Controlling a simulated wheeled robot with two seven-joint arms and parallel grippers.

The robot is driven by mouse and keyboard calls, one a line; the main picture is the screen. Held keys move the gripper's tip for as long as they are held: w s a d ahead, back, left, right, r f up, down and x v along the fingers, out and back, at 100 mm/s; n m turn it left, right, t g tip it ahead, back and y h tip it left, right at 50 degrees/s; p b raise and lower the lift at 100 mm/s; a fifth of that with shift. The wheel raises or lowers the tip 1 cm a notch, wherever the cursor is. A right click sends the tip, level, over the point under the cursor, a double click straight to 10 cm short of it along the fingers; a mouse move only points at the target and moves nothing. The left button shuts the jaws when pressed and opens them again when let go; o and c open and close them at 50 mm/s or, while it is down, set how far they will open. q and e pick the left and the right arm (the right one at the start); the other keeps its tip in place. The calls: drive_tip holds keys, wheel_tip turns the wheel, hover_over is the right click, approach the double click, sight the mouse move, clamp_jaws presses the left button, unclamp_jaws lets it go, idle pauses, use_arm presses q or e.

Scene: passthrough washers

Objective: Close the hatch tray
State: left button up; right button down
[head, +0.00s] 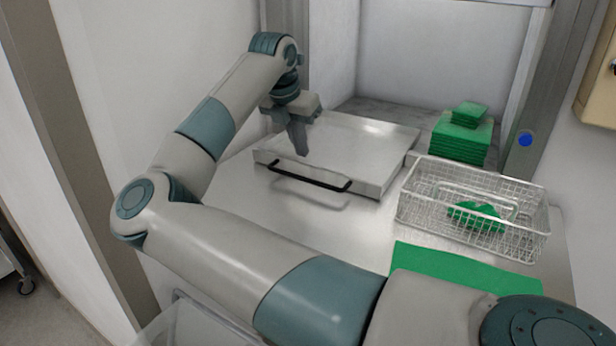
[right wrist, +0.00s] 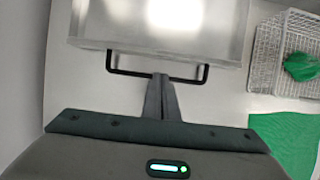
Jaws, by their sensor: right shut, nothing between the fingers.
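The hatch tray (head: 345,148) is a flat, shiny metal tray lying on the steel counter in the hatch opening. A black bar handle (head: 310,178) runs along its front face. My right gripper (head: 301,150) is shut and empty, pointing down at the tray's front left part, near the handle. In the right wrist view the shut fingers (right wrist: 161,80) overlap the middle of the handle (right wrist: 125,71), and the tray (right wrist: 160,22) lies beyond. I cannot tell whether the fingers touch the handle or tray. My left gripper is not in view.
A wire basket (head: 425,205) with a green cloth (head: 476,215) in it stands right of the tray. A stack of green cloths (head: 461,140) stands behind it. A green mat (head: 465,270) lies in front. The counter (head: 240,195) before the tray is clear.

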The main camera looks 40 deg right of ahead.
drive_tip(key=shift+s+a+r, duration=0.15)
drive_tip(key=shift+s, duration=0.05)
drive_tip(key=p+x, duration=0.5)
drive_tip(key=x, duration=0.4)
drive_tip(key=shift+w, duration=0.1)
drive_tip(key=shift+d+f, duration=0.25)
drive_tip(key=shift+f, duration=0.25)
